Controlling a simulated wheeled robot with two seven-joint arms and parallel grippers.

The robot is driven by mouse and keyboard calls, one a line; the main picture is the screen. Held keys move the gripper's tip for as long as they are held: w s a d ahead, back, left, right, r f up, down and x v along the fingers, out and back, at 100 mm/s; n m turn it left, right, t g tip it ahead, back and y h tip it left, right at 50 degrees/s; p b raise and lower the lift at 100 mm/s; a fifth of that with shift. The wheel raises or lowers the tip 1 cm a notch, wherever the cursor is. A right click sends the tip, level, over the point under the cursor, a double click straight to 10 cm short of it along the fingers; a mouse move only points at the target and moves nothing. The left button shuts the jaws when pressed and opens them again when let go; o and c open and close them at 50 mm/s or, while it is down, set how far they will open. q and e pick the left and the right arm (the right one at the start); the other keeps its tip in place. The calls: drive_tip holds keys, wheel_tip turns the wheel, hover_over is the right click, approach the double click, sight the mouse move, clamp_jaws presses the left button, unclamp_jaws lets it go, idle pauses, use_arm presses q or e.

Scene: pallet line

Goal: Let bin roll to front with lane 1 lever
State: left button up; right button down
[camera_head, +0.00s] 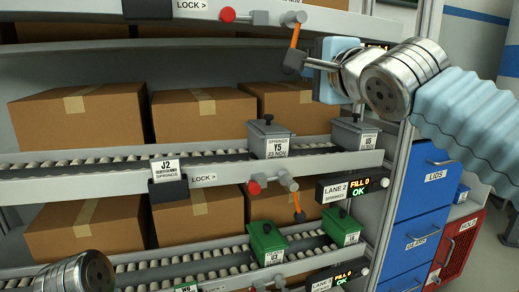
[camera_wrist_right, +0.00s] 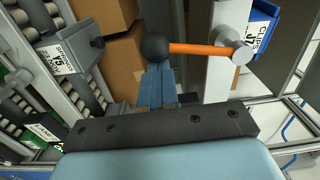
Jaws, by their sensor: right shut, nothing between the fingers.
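The upper lever (camera_head: 294,36) has an orange arm hanging from a grey pivot, with a black knob (camera_head: 293,61) at its lower end. The lane sign beside it is mostly hidden behind my right arm, so its number is unreadable. My right gripper (camera_head: 308,64) is shut and empty, its tips at the knob's right side. In the wrist view the closed blue fingers (camera_wrist_right: 158,72) point at the black ball; whether they touch is unclear. A grey bin marked Y5 (camera_head: 270,140) and a bin marked U5 (camera_head: 354,138) stand on the middle roller lane. My left gripper is out of view.
A second lever (camera_head: 295,200) hangs by the LANE 2 sign (camera_head: 337,190). Two green bins (camera_head: 266,243) sit on the lower lane. Cardboard boxes (camera_head: 96,120) stand behind the rails. Blue drawers (camera_head: 424,180) and a red cabinet (camera_head: 457,245) are at the right.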

drive_tip(key=b+v, duration=0.3)
drive_tip(key=v, duration=0.5)
idle(0.6)
drive_tip(key=shift+d, duration=0.15)
